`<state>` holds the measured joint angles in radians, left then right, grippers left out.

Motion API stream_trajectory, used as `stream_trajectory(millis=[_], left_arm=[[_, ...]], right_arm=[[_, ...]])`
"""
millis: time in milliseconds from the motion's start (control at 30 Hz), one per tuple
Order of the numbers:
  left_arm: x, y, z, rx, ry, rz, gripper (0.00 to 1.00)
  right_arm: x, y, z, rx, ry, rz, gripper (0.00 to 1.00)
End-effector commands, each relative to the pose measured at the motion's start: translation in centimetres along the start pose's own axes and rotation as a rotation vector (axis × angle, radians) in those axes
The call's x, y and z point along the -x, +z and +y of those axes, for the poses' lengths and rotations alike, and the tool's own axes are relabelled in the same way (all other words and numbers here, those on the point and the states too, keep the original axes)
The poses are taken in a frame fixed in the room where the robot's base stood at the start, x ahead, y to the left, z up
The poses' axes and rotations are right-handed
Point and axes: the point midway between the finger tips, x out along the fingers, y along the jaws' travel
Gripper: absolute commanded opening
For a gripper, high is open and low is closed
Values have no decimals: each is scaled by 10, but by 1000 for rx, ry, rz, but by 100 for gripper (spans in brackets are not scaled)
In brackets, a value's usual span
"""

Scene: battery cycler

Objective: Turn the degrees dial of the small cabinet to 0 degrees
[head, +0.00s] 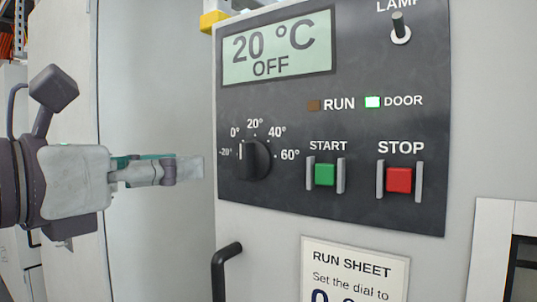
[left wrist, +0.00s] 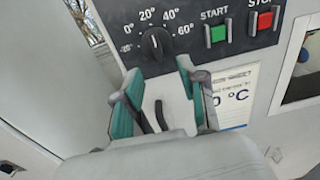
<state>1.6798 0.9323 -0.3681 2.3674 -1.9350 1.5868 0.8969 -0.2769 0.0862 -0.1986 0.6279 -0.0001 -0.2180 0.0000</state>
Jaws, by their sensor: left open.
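The degrees dial is a black knob (head: 255,160) on the dark control panel of the cabinet, with marks from -20° to 60° around it. The knob bar stands about upright with a pale line on it; the display (head: 276,48) reads 20 °C and OFF. My left gripper (head: 190,168) is to the left of the dial, apart from it. In the left wrist view the dial (left wrist: 155,43) lies just beyond the open, empty fingers (left wrist: 160,85). My right gripper is not in view.
Green START (head: 324,175) and red STOP (head: 399,180) buttons with side guards are right of the dial. A lamp toggle (head: 400,28) sticks out above. A black handle (head: 225,270) and a run sheet (head: 354,270) are below. The DOOR light (head: 373,102) is lit.

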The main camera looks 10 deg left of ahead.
Motion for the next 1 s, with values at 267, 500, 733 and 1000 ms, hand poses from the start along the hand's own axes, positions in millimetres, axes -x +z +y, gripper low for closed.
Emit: stream_trajectory(millis=[267, 500, 733, 1000], left_arm=[[-23, 6, 6, 3, 25, -3, 42], [-75, 7, 6, 3, 22, 0, 42], [-116, 7, 7, 2, 21, -4, 42], [-134, 4, 7, 1, 21, -7, 42]], right_arm=[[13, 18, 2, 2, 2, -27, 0], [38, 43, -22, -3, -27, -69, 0], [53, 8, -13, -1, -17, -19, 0], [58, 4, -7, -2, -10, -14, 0]])
